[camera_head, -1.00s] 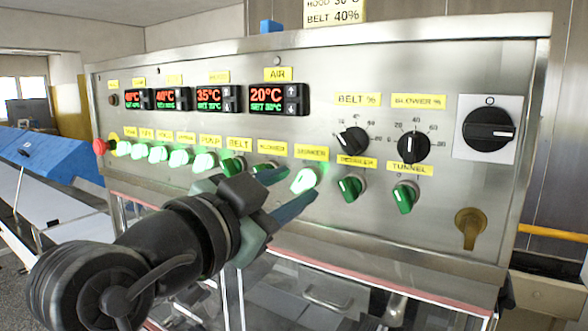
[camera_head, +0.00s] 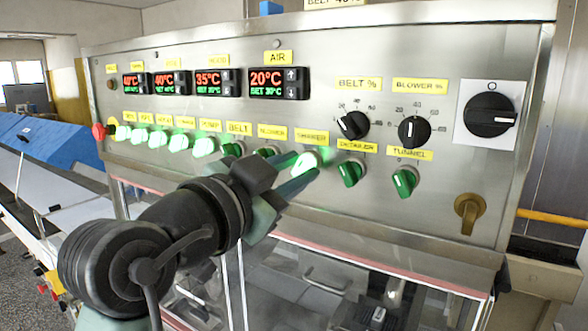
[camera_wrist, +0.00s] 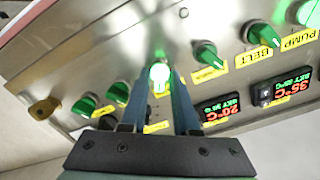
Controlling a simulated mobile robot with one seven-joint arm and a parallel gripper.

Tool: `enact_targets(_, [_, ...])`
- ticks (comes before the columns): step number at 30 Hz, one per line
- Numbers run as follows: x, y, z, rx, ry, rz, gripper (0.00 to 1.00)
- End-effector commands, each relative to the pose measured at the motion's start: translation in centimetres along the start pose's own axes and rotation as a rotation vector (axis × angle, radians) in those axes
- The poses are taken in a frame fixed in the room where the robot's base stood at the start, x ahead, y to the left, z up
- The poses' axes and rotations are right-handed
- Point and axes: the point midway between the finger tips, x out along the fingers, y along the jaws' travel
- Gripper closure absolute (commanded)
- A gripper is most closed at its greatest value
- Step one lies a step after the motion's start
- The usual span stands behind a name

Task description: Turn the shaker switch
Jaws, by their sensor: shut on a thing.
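The shaker switch (camera_head: 306,162) is a lit green knob on the steel control panel, under a yellow label (camera_head: 311,137) that reads as SHAKER. It also glows in the wrist view (camera_wrist: 160,76), between the two blue-grey fingertips. My gripper (camera_head: 304,168) reaches it from the lower left and is shut on it, a finger on each side. The wrist view shows my gripper (camera_wrist: 160,84) with its fingers pointing at the panel. The fingers and glow hide part of the knob, so its exact angle is hard to tell.
Unlit green knobs (camera_head: 351,173) (camera_head: 404,181) sit to the right, and an unlit blower knob (camera_head: 266,151) is close on the left, partly behind my finger. Several lit switches (camera_head: 180,144) continue left. Black dials (camera_head: 414,131) and a large rotary switch (camera_head: 490,116) are further right.

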Motion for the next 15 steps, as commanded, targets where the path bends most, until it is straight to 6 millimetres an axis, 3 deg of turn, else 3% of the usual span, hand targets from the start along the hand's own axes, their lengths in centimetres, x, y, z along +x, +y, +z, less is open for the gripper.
enact_targets(8, [-0.01,-0.01,-0.06,-0.081,0.000,0.000,1.00])
enact_targets(15, [0.00,-0.02,-0.17,-0.260,0.002,0.000,1.00])
